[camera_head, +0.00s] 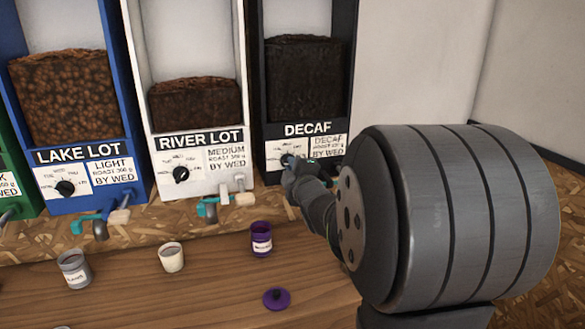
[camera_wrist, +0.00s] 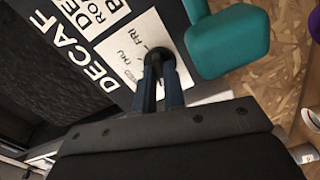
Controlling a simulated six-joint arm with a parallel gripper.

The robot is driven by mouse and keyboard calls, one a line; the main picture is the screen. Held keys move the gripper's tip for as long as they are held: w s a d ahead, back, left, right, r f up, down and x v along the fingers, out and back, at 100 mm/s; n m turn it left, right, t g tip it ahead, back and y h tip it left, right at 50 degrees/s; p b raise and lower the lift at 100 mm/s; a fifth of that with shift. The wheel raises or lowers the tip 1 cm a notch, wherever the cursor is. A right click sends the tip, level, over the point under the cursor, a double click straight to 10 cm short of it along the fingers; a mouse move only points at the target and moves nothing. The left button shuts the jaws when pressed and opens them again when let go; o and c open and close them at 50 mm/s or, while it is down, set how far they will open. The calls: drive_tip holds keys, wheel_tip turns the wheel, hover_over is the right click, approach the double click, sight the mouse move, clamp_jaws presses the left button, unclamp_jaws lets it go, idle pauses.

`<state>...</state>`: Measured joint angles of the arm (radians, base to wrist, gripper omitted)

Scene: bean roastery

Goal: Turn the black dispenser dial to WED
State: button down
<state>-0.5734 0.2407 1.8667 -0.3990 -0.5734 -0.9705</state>
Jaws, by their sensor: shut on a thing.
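The black dispenser (camera_head: 265,100), marked DECAF, stands at the right of the row in the head view. Its white dial label (camera_head: 274,148) is partly hidden by my gripper (camera_head: 290,170). In the wrist view my gripper (camera_wrist: 160,82) reaches to the label, its two fingers shut on the black dial (camera_wrist: 160,58). THU and FRI show on the label (camera_wrist: 128,70) there.
A teal spout part (camera_wrist: 232,42) is close beside the fingers. LAKE LOT (camera_head: 85,152) and RIVER LOT (camera_head: 205,135) dispensers stand left. A grey cup (camera_head: 75,270), white cup (camera_head: 171,258), purple cup (camera_head: 261,240) and purple lid (camera_head: 276,299) are on the wooden counter.

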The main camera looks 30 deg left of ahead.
drive_tip(key=m, duration=1.4)
drive_tip(key=shift+f+m, duration=0.1)
drive_tip(key=shift+m, duration=0.3)
idle(0.4)
drive_tip(key=c, duration=1.5)
unclamp_jaws()
drive_tip(key=shift+s, duration=0.15)
drive_tip(key=v, duration=1.7)
